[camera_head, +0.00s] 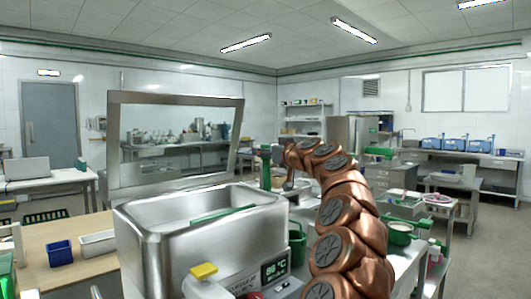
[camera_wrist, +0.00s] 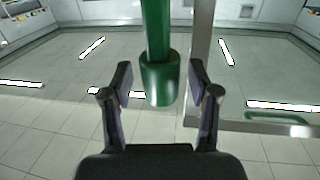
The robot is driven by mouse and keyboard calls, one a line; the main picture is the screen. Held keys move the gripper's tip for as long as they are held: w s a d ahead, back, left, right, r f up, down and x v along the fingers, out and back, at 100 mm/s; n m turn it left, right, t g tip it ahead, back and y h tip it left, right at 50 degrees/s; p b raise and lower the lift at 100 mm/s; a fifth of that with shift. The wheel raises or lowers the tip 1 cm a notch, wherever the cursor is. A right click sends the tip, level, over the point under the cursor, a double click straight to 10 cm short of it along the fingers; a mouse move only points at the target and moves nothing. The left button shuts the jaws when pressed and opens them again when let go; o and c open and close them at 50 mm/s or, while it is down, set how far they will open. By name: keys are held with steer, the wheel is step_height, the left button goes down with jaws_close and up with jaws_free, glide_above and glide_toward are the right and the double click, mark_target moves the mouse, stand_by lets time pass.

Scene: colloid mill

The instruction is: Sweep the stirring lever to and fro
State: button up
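A green bar with a thicker rounded end (camera_wrist: 161,84), which looks like the stirring lever's handle, comes down from the top of the wrist view. My gripper (camera_wrist: 160,82) is open, with one finger on each side of that end. A narrow gap shows on both sides, and I see no contact; the depth between them is hard to judge. In the head view a green upright piece (camera_head: 265,168) stands behind the steel tank (camera_head: 170,245), beside the end of my arm. My gripper is small and unclear there. The lever's lower joint is hidden.
A green rod (camera_head: 222,214) lies across the tank's opening.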

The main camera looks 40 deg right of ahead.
stand_by(0.3)
steer(key=s+a, duration=0.2)
steer(key=s, duration=0.9)
steer(key=shift+s, duration=0.35)
